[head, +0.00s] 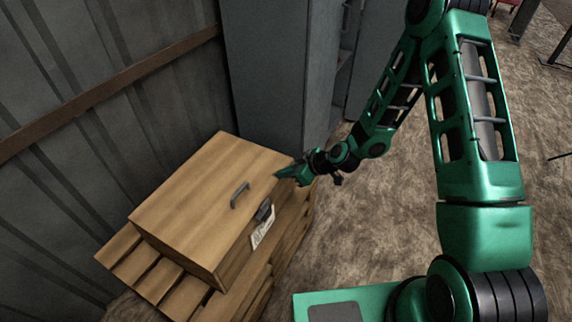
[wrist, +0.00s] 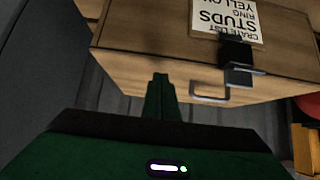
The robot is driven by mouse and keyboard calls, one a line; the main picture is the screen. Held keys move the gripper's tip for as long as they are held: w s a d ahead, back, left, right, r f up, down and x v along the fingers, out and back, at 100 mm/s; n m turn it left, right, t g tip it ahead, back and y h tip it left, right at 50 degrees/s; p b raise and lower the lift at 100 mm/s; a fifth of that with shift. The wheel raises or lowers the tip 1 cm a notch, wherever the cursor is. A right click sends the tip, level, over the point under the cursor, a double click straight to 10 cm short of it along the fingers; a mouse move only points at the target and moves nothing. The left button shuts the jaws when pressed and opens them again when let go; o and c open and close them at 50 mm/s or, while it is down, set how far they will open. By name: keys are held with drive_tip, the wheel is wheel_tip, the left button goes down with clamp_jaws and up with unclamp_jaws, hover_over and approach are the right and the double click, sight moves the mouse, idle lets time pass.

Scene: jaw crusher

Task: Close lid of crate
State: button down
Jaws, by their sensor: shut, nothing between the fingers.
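The wooden crate (head: 225,262) stands on a slatted pallet, with a latch and a paper label on its front. Its lid (head: 195,190) lies flat across the top and looks closed, with no clear gap. A grey metal handle (head: 239,194) is on the lid. My gripper (head: 280,175) is shut and empty at the lid's right corner; I cannot tell whether it touches. In the wrist view the crate (wrist: 150,30) appears upside down, with the dark latch (wrist: 237,60) and handle (wrist: 209,94) to the right of my shut fingers (wrist: 160,82).
The wooden pallet (head: 155,280) extends beyond the crate at the front left. A grey cabinet (head: 265,75) stands close behind the crate. A corrugated metal wall (head: 70,120) is at left. Brown floor (head: 380,215) is open to the right.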

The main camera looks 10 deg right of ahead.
drive_tip(key=shift+f, duration=0.35)
idle(0.3)
drive_tip(key=s+d+r+m+g+h, duration=0.1)
drive_tip(key=s+d+r+m+h, duration=0.1)
drive_tip(key=s+d+r, duration=0.6)
drive_tip(key=s+d+r+m+g+h, duration=0.1)
drive_tip(key=s+d+r+m+h, duration=0.2)
drive_tip(key=d, duration=0.8)
drive_tip(key=s+d+r+m+g+h, duration=0.1)
drive_tip(key=s+d+r+m+g, duration=0.1)
drive_tip(key=s+d+r, duration=0.6)
drive_tip(key=s+d+r+m+h, duration=0.1)
drive_tip(key=s+d+r+m, duration=0.3)
drive_tip(key=s, duration=0.4)
drive_tip(key=s+d+r+m+g, duration=0.1)
drive_tip(key=s+d+r+m, duration=0.3)
drive_tip(key=s+r+m, duration=0.2)
drive_tip(key=shift+s+d+r+m+g+h, duration=0.3)
drive_tip(key=shift+s+r+m+h, duration=0.1)
drive_tip(key=shift+s, duration=0.7)
